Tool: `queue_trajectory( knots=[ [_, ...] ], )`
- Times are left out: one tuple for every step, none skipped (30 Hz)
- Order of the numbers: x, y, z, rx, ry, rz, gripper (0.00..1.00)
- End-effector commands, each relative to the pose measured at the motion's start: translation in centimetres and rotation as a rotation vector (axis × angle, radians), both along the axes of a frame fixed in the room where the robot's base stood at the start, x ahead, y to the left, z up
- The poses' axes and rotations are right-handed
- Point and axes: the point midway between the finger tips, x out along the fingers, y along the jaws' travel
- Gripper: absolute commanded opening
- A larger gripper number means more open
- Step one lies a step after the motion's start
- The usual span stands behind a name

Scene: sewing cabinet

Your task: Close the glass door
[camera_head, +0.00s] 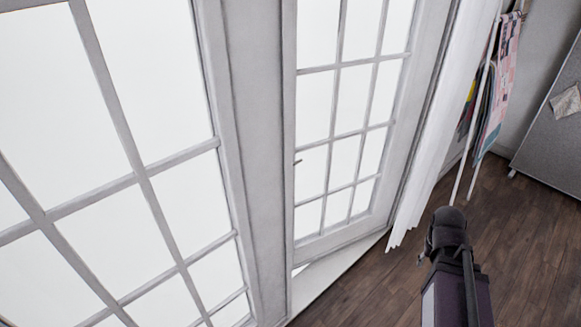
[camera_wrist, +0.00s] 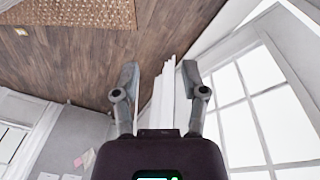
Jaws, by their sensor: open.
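The glass door (camera_head: 296,200) is a white framed door with a grid of panes, in the middle of the head view. It stands ajar: a wedge of pale sill shows along its bottom edge. A small handle (camera_head: 298,162) is on its left side. In the wrist view, a white-framed paned panel (camera_wrist: 246,100) fills the right side; I cannot tell whether it is the same door. My gripper (camera_wrist: 160,82) is open, its two fingers apart, with no object visibly held. In the head view, a dark part of my arm is at lower right, apart from the door.
A white curtain (camera_head: 432,150) hangs right of the door; it shows between and beyond my fingers in the wrist view (camera_wrist: 166,92). A large paned panel (camera_head: 228,120) is at left. Hanging fabrics (camera_head: 497,85) and a grey board (camera_head: 550,135) stand farther right. The wood floor (camera_head: 530,240) is clear.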

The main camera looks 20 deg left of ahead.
Motion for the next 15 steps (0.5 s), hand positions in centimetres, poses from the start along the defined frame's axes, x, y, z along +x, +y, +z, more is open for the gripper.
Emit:
queue_trajectory(
  knots=[
    [1.1, 0.3, -1.0, -0.031, -0.032, 0.013, 0.56],
    [1.8, 0.5, -1.3, -0.055, -0.056, 0.022, 0.56],
    [2.8, 0.7, -1.7, -0.088, -0.093, 0.033, 0.56],
    [3.7, 0.9, -1.9, -0.115, -0.124, 0.046, 0.56],
    [4.5, 1.2, -2.2, -0.143, -0.157, 0.059, 0.56],
    [5.8, 1.7, -2.5, -0.182, -0.203, 0.08, 0.56],
    [6.7, 2.1, -2.7, -0.211, -0.242, 0.096, 0.56],
    [7.7, 2.6, -2.8, -0.241, -0.281, 0.115, 0.56],
    [9.1, 3.4, -2.9, -0.279, -0.337, 0.144, 0.56],
    [10.0, 4.0, -2.9, -0.307, -0.379, 0.167, 0.56],
    [11.0, 4.8, -2.9, -0.334, -0.423, 0.191, 0.56],
    [12.2, 5.8, -2.9, -0.368, -0.479, 0.225, 0.56],
    [13.1, 6.7, -2.8, -0.392, -0.524, 0.252, 0.56],
    [14.0, 7.7, -2.7, -0.415, -0.567, 0.28, 0.56],
    [15.0, 9.1, -2.5, -0.444, -0.625, 0.321, 0.56]
  ],
)
